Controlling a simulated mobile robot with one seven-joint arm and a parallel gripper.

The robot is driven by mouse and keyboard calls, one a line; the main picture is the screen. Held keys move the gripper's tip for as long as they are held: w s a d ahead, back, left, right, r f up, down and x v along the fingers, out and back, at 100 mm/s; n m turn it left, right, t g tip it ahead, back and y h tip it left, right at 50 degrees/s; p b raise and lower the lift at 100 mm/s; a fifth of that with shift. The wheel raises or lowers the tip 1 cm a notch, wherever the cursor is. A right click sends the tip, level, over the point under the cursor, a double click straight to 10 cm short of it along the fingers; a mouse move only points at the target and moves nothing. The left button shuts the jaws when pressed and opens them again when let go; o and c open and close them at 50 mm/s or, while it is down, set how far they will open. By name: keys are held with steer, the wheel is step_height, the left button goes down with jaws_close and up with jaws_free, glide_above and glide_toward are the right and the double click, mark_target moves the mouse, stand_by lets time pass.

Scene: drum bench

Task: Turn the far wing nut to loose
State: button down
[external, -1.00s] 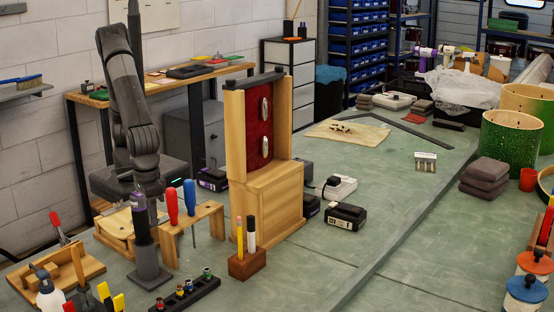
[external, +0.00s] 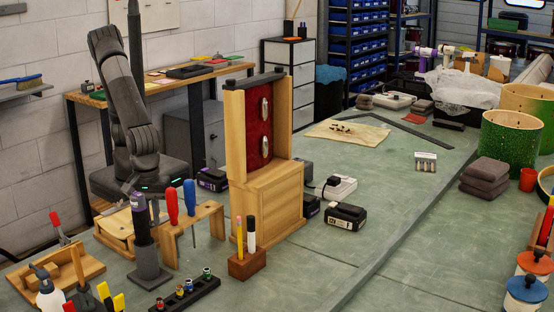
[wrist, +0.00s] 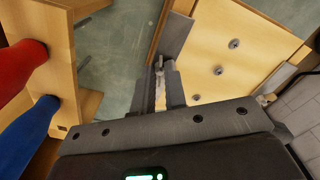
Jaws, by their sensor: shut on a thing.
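In the wrist view my gripper (wrist: 159,88) points at a pale wooden board (wrist: 245,30) with metal studs and a grey bar along its edge. Its fingers are closed together on a small metal part, which looks like a wing nut (wrist: 158,64), beside the end of the grey bar (wrist: 173,38). Most of the nut is hidden between the fingers, so its angle is hard to read. A second small metal fitting (wrist: 265,99) sits by another grey bar at the right.
A wooden rack (external: 207,214) with a red screwdriver (external: 172,206) and a blue screwdriver (external: 190,197) stands close beside my gripper. A purple-topped tool in a grey stand (external: 148,262) is in front. The bench is clearer towards the right.

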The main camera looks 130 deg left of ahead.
steer(key=n, duration=0.5)
steer(key=shift+n, duration=1.7)
steer(key=c, duration=1.5)
jaws_free()
steer(key=shift+o, duration=0.2)
step_height(320, 180, up, 11)
steer(key=shift+f, duration=0.15)
